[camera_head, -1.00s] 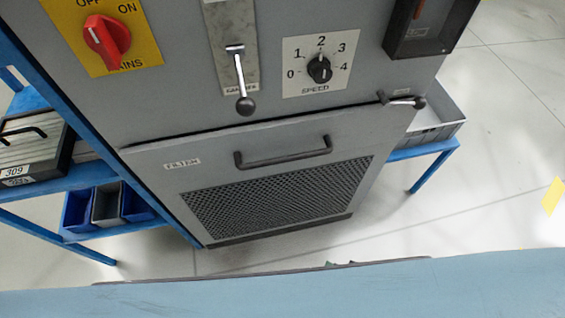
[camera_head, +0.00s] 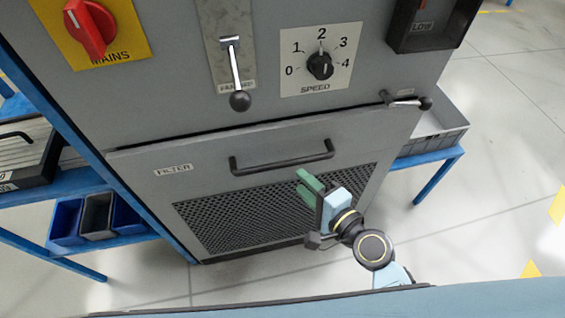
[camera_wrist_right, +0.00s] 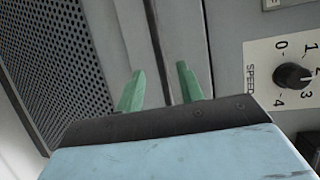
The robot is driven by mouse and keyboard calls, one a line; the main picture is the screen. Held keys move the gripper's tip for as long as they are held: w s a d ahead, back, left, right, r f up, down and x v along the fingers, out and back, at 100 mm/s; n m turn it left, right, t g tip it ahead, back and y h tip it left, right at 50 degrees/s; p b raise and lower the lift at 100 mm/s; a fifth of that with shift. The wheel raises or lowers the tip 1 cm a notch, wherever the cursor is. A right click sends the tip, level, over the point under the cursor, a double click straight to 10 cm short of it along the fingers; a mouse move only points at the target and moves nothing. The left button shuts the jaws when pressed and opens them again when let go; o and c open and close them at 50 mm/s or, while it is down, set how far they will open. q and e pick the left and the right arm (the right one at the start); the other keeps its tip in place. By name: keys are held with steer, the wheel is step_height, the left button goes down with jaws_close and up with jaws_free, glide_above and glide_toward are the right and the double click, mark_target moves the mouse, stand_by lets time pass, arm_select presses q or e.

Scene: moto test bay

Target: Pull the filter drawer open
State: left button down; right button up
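The filter drawer (camera_head: 140,185) is the grey lower front of the cabinet, with a FILTER label and a dark mesh panel; it looks shut. Its black bar handle (camera_head: 283,160) runs across the upper part. My right gripper (camera_head: 303,181) has green fingers and is in front of the drawer, just below the handle's right half. In the right wrist view the fingers (camera_wrist_right: 159,75) are apart and empty. A dark bar, apparently the handle (camera_wrist_right: 154,38), runs between the fingertips in that view; I cannot tell how far beyond them it is. My left gripper is not in view.
Above the drawer are a lever with a ball knob (camera_head: 239,101), the speed dial (camera_head: 319,66) and the red mains switch (camera_head: 90,27). A small lever (camera_head: 408,102) sticks out at the drawer's top right corner. Blue shelving with bins (camera_head: 97,218) stands at the left.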

mark_target(282, 162)
steer(key=x, duration=0.9)
steer(key=shift+f, duration=0.1)
jaws_close()
